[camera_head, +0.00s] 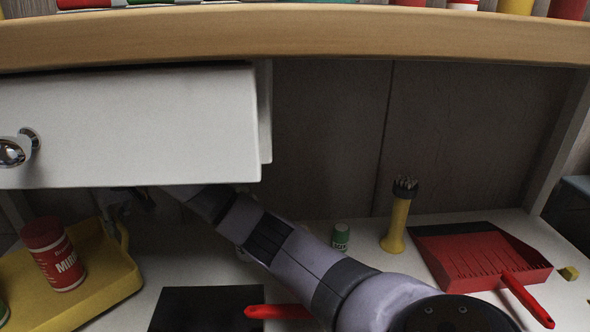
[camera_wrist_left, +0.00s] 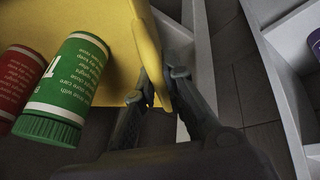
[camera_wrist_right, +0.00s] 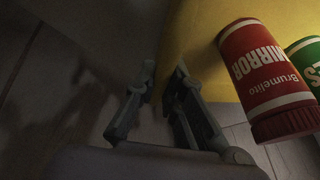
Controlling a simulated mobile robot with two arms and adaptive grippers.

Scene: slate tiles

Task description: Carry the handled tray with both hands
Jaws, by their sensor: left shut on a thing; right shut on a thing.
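The yellow handled tray (camera_head: 112,283) is at the lower left of the head view, cut off by the frame edge. A red bottle (camera_head: 60,262) stands in it, and a green bottle (camera_wrist_left: 68,88) shows beside the red one in the left wrist view. My left gripper (camera_wrist_left: 162,88) is shut on the tray's yellow handle; it is outside the head view. My right gripper (camera_wrist_right: 163,78) is shut at the tray's other handle, which its wrist view hardly shows. In the head view my right arm reaches left to the tray, its wrist partly hidden behind a drawer front.
A white drawer (camera_head: 140,125) juts out above the tray and my right wrist. On the white surface are a black flat panel (camera_head: 190,311), a red handle (camera_head: 275,312), a green jar (camera_head: 340,237), a yellow brush (camera_head: 397,220) and a red dustpan (camera_head: 475,262). A wooden counter edge (camera_head: 300,32) runs above.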

